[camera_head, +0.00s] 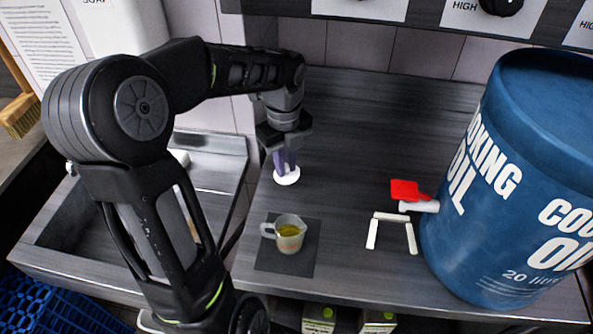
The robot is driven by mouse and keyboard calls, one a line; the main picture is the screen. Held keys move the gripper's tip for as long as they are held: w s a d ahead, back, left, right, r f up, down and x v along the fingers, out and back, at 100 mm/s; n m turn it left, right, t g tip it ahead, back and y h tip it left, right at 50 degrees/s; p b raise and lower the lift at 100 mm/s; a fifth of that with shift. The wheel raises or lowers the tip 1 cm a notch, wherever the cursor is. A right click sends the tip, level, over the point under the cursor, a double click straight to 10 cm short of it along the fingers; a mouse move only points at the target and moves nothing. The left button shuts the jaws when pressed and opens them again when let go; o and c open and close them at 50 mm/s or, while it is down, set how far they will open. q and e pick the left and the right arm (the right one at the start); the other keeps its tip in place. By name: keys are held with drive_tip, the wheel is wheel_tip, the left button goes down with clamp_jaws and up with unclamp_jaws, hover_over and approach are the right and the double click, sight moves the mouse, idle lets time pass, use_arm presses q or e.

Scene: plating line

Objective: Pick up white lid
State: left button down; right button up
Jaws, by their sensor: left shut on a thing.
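The white lid (287,177) is a small round disc at the back left of the dark countertop. My left gripper (285,160) points down over it, with its purple-tipped fingers shut on it. The lid is at or just above the counter surface; I cannot tell whether it touches. My right gripper is not in view.
A measuring cup (289,236) with yellowish liquid stands on a dark square mat (272,262) in front of the lid. A large blue cooking oil drum (470,235) fills the right side. A red-and-white object (408,191) and white bars (391,216) lie beside it. A sink (100,225) is at left.

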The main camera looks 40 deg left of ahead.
use_arm(q)
drive_tip(key=s+a, duration=0.2)
drive_tip(key=a, duration=0.2)
drive_tip(key=s+a+b, duration=0.1)
drive_tip(key=s+a, duration=0.1)
drive_tip(key=a, duration=0.2)
drive_tip(key=s+a+b, duration=0.1)
drive_tip(key=s+a, duration=0.1)
drive_tip(key=a, duration=0.2)
drive_tip(key=shift+s+a+f, duration=0.1)
drive_tip(key=shift+s, duration=0.2)
drive_tip(key=shift+s+a+b, duration=0.3)
drive_tip(key=shift+s+a, duration=0.15)
drive_tip(key=shift+a, duration=0.25)
